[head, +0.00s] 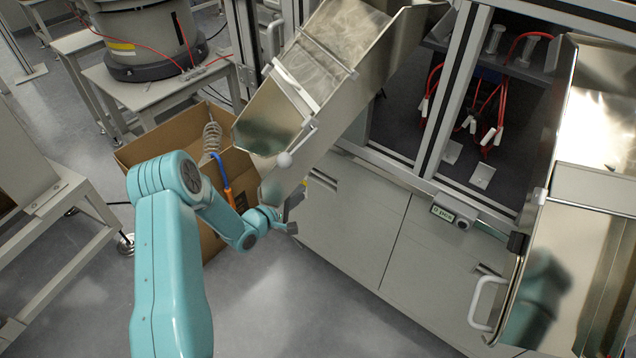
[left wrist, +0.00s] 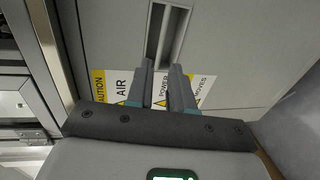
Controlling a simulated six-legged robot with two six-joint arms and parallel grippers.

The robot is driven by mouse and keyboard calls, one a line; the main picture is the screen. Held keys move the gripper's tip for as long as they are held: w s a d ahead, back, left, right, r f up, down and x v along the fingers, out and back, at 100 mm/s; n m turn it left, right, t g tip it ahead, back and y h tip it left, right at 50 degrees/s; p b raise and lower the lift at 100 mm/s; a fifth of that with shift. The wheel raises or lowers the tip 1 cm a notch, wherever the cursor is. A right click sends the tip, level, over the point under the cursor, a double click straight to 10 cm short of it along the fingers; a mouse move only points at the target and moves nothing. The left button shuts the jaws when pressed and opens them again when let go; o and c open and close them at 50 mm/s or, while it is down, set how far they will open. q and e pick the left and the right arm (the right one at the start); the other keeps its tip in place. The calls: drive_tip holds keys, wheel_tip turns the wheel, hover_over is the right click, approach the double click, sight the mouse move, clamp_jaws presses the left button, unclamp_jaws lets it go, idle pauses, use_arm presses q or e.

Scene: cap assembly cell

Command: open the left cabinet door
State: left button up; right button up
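The left cabinet door (head: 352,222) is a light grey panel under the steel chute, and it looks shut. Its recessed handle (head: 322,181) is near the door's upper left. In the left wrist view the handle (left wrist: 168,36) is an upright slot with a pale bar, and the door (left wrist: 245,45) fills much of the picture. My left gripper (head: 294,212) is at the door's left side, close to the handle. In the left wrist view its two fingers (left wrist: 167,80) are apart, at the slot's lower end. Whether they touch the handle cannot be told. My right gripper is out of view.
The steel chute (head: 320,65) hangs above my left gripper. An open cardboard box (head: 150,135) with a coiled hose stands left of the cabinet. A right cabinet door (head: 430,265) adjoins. A warning label (left wrist: 115,85) is beside the handle. Open floor (head: 290,310) lies in front.

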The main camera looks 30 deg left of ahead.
sight(318, 181)
use_arm(q)
drive_tip(key=x, duration=0.4)
drive_tip(key=b+x, duration=0.1)
drive_tip(key=x, duration=0.4)
drive_tip(key=shift+w+f, duration=0.1)
drive_tip(key=shift+f, duration=0.15)
drive_tip(key=shift+w, duration=0.25)
clamp_jaws()
idle(0.7)
